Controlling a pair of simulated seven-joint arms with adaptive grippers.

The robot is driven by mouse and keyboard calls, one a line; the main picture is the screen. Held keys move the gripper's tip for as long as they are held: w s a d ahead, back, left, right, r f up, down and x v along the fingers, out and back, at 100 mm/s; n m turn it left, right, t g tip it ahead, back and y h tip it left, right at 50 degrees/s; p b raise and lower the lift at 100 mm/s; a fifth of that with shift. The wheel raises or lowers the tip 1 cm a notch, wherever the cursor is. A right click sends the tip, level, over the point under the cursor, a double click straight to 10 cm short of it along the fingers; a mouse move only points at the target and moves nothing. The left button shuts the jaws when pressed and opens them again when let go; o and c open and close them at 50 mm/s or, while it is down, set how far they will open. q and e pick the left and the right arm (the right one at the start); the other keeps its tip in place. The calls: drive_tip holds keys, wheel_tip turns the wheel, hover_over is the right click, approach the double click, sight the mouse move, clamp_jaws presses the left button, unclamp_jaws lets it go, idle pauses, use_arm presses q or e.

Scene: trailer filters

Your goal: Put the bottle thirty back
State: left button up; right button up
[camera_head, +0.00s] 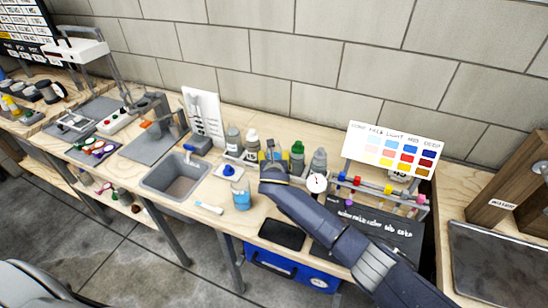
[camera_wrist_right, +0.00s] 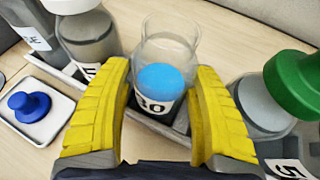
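The bottle labelled 30 (camera_wrist_right: 160,85) is clear with a rounded blue part above its white label. It stands in a slot of a grey rack (camera_wrist_right: 178,125), between the yellow fingers of my right gripper (camera_wrist_right: 162,92). The fingers are spread on both sides of it; I cannot tell whether either touches it. In the head view my right gripper (camera_head: 273,158) is over the bottle row at the back of the bench, and my arm hides part of that row. My left gripper is not in view.
A blue knob on a white tray (camera_head: 229,172), a blue-liquid bottle (camera_head: 241,200), a sink (camera_head: 176,178) and a colour chart (camera_head: 393,150) are nearby.

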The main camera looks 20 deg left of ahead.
drive_tip(key=shift+d+r, duration=0.1)
drive_tip(key=shift+r, duration=0.05)
drive_tip(key=v, duration=1.2)
idle(0.3)
